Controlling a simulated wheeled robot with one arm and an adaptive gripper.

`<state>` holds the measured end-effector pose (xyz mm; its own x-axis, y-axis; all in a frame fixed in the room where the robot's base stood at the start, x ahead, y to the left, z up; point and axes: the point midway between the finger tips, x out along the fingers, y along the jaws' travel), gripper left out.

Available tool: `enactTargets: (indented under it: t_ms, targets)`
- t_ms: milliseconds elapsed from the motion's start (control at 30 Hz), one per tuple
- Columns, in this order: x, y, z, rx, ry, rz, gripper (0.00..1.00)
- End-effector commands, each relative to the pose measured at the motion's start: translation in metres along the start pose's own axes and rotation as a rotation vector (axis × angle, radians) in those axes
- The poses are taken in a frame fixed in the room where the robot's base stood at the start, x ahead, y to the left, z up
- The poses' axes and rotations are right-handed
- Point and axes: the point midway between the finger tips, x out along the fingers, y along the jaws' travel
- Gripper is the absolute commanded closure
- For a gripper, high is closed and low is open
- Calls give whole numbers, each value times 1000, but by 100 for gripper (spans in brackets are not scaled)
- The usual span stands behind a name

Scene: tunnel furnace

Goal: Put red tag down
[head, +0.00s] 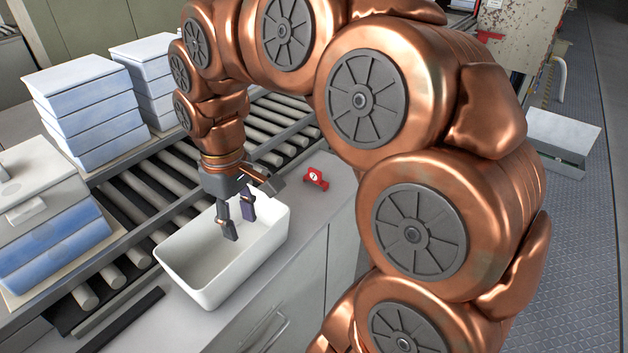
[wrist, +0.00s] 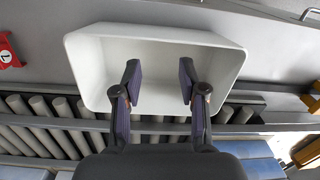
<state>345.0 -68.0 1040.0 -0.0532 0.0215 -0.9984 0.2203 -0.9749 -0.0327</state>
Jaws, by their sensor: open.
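The red tag (head: 316,179) lies on the grey counter, to the right of the white bin, with a white round mark on it. It also shows at the left edge of the wrist view (wrist: 9,52), partly cut off. My gripper (head: 240,222) is over the white bin (head: 195,283), pointing down, with its fingers at the bin's opening. In the wrist view my gripper (wrist: 158,82) is open with nothing between its fingers, and the bin (wrist: 205,38) is below it. The tag is outside the bin and apart from my gripper.
A roller conveyor (head: 137,201) runs behind the counter. Stacks of blue-and-white blocks (head: 95,115) stand on and beyond it. A dark flat strip (head: 125,320) lies on the counter left of the bin. The counter around the tag looks clear.

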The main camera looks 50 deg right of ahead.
Motion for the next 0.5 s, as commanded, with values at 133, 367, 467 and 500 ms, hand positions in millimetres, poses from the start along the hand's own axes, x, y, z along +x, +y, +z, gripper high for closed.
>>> enactTargets:
  t_ms: [133,367,467,500]
  targets:
    - [-5,49,-29,-12,32,-1,58]
    - [-4,136,-51,4,59,6,58]
    - [0,178,-51,28,67,11,58]
    - [2,195,-49,40,67,14,58]
